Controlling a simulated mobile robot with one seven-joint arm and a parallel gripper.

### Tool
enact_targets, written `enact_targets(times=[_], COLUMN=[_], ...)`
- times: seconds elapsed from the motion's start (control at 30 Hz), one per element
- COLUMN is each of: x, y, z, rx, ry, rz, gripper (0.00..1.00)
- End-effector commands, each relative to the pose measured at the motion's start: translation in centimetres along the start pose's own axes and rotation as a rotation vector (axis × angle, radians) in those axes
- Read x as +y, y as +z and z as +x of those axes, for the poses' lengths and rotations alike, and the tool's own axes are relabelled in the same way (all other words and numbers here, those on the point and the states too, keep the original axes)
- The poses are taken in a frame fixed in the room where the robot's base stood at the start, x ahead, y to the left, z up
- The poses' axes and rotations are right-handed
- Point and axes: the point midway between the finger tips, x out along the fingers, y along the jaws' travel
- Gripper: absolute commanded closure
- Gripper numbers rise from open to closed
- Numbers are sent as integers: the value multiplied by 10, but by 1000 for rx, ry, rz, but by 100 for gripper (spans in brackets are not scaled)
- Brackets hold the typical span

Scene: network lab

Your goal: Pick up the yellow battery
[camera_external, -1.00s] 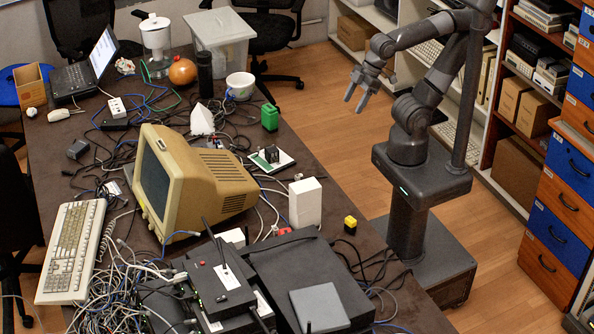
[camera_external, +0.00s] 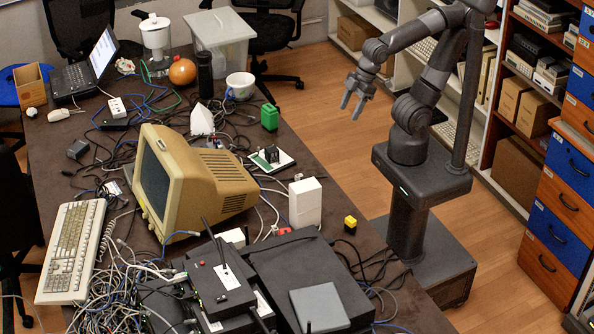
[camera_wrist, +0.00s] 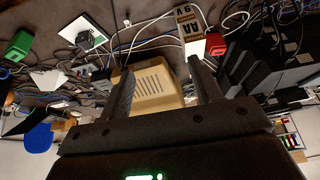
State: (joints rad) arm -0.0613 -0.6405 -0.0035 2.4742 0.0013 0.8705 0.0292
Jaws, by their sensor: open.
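The beige monitor also shows in the external view (camera_external: 190,180), left of the white box. A black case (camera_external: 300,270) stands in front of the battery, and dark cables (camera_external: 375,268) hang at the edge beside it. A green block (camera_external: 270,117) is farther back.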

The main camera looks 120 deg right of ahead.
Motion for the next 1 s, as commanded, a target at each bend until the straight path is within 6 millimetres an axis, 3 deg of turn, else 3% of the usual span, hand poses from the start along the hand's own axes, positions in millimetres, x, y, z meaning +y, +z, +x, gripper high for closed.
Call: enact_targets(times=[0.2, 0.43, 0.8, 1.0], x=[-35, -78, -152, -174], y=[-22, -31, -12, 2], z=[49, 105, 198, 227], rx=[-114, -225, -386, -430], ry=[-39, -57, -45, -33], rz=[-47, -95, -179, -205], gripper=[42, 42, 42, 42])
